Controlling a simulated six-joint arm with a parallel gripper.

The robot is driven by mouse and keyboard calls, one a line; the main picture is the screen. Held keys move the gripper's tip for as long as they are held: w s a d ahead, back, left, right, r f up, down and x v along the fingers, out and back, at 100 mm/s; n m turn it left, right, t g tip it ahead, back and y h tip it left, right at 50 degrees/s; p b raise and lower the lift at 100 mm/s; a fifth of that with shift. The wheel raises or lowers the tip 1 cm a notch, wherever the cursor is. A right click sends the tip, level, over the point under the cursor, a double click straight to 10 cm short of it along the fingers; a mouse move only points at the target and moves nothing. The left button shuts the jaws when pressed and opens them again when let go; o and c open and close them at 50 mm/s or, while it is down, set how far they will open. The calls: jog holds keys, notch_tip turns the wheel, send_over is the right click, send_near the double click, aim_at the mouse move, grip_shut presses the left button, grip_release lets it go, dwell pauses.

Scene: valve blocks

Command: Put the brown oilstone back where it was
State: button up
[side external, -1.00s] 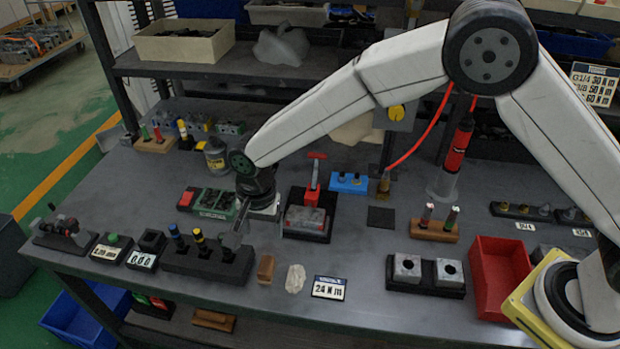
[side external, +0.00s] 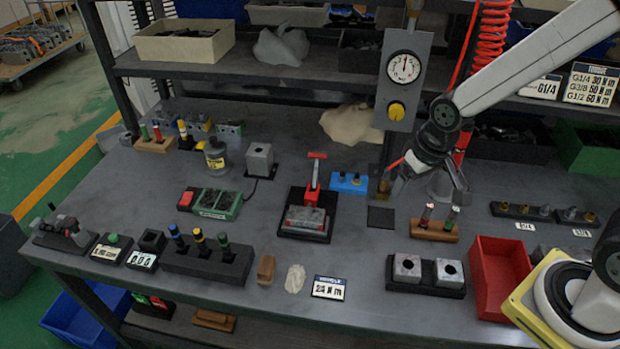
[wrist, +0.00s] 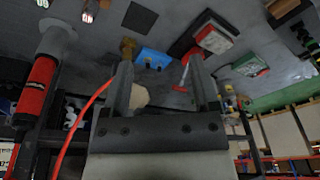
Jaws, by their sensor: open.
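The brown oilstone appears to be the small brown block (side external: 266,269) lying on the bench near its front edge, just right of the black tool rack. A pale crumpled cloth (side external: 295,278) lies to its right. My gripper (side external: 432,190) is open and empty in the side view, above the bench at right of centre and well away from the brown block. In the wrist view, the gripper's two fingers (wrist: 160,66) are spread apart with nothing between them. I cannot make out the brown block in the wrist view.
The black rack (side external: 205,262) with coloured-topped tools stands left of the block. A 24 N m sign (side external: 329,288) is right of the cloth. A flat dark pad (side external: 381,217), a wooden holder (side external: 433,231) and a red tray (side external: 497,279) lie rightward. Bare bench surrounds the red-handled fixture (side external: 306,220).

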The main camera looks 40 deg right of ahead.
jog(key=shift+n, duration=0.7)
jog(key=s+d, duration=0.1)
jog(key=s, duration=0.1)
jog(key=s+d, duration=0.1)
jog(key=s, duration=0.1)
jog(key=shift+d, duration=0.3)
jog(key=shift+c, duration=0.2)
